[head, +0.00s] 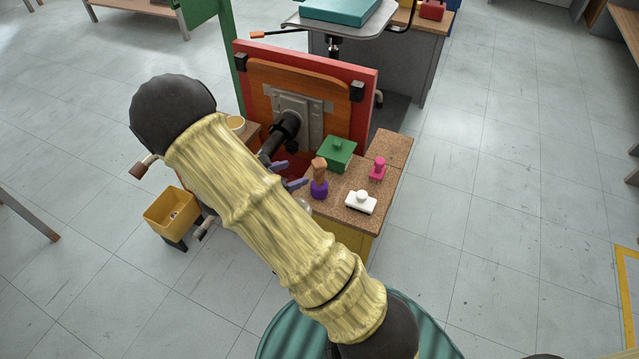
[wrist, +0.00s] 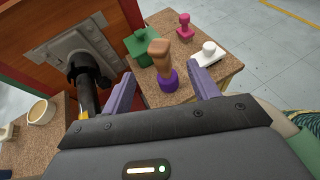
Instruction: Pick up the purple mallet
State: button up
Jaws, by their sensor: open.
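The purple mallet (head: 319,188) stands upright on a cork-topped table (head: 344,212), purple head down and brown handle up. In the wrist view the mallet (wrist: 168,80) appears between and just beyond my finger tips. My gripper (head: 290,175) is open and empty, with lilac fingers, just left of the mallet in the head view. In the wrist view my gripper (wrist: 160,72) has one finger to each side of the mallet; no contact shows. My arm hides part of the table in the head view.
A green lidded box (head: 336,153), a pink stamp-like object (head: 378,168) and a white stamp-like object (head: 361,202) stand near the mallet. A red-framed orange panel (head: 259,80) with a dark post rises behind. A yellow bin (head: 170,212) is at left. Floor at right is clear.

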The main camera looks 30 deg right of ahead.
aim_at(314, 167)
jog(key=b+x, duration=0.2)
jog(key=x, duration=0.5)
jog(key=shift+d+f+b, duration=0.2)
jog(key=shift+f+b, duration=0.1)
jog(key=shift+b, duration=0.05)
jog(key=shift+w+d, duration=0.2)
jog(key=shift+d, duration=0.25)
jog(key=d+f+b, duration=0.1)
jog(key=w+d+f+b, duration=0.1)
jog(key=d+b, duration=0.1)
jog(key=shift+d+f, duration=0.35)
jog(key=shift+f, duration=0.05)
jog(key=shift+w+d, duration=0.2)
jog(key=shift+d, duration=0.1)
grip_shut()
